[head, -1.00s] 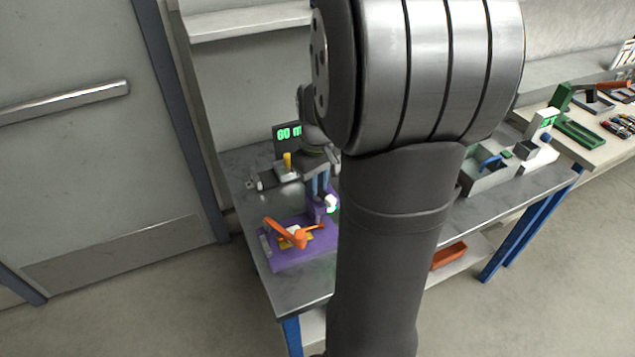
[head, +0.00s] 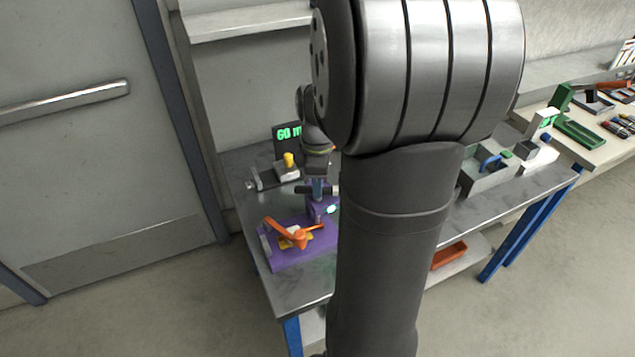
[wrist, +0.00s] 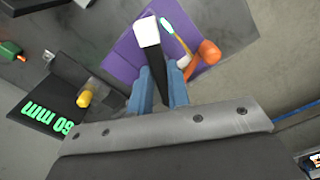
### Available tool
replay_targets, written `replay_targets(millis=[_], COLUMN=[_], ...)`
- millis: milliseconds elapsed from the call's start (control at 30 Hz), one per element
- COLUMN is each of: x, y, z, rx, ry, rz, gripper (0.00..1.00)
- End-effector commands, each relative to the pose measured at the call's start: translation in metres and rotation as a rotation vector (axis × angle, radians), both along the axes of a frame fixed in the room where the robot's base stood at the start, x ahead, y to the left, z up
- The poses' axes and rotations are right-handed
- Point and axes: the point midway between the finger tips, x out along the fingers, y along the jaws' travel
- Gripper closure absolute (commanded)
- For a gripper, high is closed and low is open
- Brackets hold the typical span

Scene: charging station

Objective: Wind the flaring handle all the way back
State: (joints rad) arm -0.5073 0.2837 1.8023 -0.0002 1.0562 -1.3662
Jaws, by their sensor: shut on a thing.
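In the wrist view my gripper (wrist: 161,70) has its two blue fingers closed around a dark bar with a white end (wrist: 147,33), which looks like the flaring handle. The bar extends past the fingertips over the purple base (wrist: 122,55). In the head view my gripper (head: 319,187) is above the purple block at the back of the purple base (head: 290,262); the grip itself is too small to make out there. An orange lever (head: 277,229) stands on the base, and it also shows in the wrist view (wrist: 208,51). A teal-tipped rod (wrist: 168,27) lies beside the bar.
A black display reading 60 mm (head: 284,146) stands behind, with a yellow-topped fixture (head: 288,168) in front of it. A grey bin (head: 486,178) and other fixtures are at the right. My arm hides the middle of the bench.

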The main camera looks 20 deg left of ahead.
Motion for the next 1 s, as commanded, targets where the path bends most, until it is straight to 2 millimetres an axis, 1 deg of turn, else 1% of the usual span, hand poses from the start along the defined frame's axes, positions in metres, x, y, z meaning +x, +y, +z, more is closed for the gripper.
replay_targets(millis=[300,700,733,767,800,833,1000], x=[0.0008,0.0008,0.0008,0.0008,0.0008,0.0007,0.0004], y=[0.0006,0.0007,0.0007,0.0007,0.0006,0.0005,0.0003], z=[0.0014,0.0015,0.0015,0.0015,0.0013,0.0012,0.0007], rx=[0.002,0.002,0.002,0.002,0.002,0.002,0.002], ry=[-0.003,-0.003,-0.003,-0.003,-0.003,-0.003,-0.002], rz=[0.068,0.072,0.072,0.072,0.072,0.071,0.071], gripper=[1.0,1.0,0.78,0.72,0.64,0.62,0.62])
